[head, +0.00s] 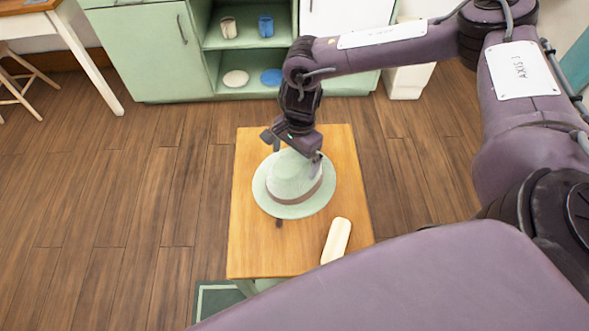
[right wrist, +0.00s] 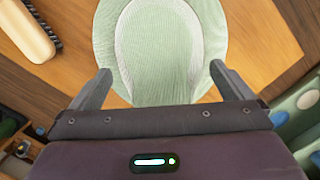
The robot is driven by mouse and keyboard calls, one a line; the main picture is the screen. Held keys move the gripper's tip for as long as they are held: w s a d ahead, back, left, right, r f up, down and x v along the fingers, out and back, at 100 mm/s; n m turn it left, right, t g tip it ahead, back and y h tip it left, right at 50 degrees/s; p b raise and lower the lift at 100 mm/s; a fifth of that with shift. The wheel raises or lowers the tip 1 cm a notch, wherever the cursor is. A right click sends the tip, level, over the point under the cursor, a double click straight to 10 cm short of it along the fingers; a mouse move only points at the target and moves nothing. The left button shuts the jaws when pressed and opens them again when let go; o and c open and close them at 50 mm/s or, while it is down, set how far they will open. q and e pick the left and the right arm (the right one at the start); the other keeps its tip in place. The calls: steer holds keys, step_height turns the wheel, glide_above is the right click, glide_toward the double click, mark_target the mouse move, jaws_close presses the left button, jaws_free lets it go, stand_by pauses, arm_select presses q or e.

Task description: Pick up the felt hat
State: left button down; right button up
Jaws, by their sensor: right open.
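The felt hat (head: 289,180) is pale green with a brownish band and lies brim down on a small wooden table (head: 256,250). My right gripper (head: 297,150) is above the far side of the hat in the head view. In the right wrist view the hat (right wrist: 170,45) fills the upper middle, and the open fingers of my right gripper (right wrist: 162,82) reach toward its brim, one on each side. I cannot tell whether the fingers touch the hat. Nothing is between them that looks gripped. My left gripper is not in view.
A cream-handled brush (head: 336,240) lies at the table's near right; its bristles show in the right wrist view (right wrist: 28,30). A green cabinet (head: 150,50) with cups (head: 228,27) and plates (head: 236,78) stands behind. Wooden floor (head: 120,200) is clear at left.

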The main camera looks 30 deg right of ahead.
steer(key=shift+f, duration=0.6)
steer(key=c, duration=1.1)
steer(key=shift+c, duration=0.2)
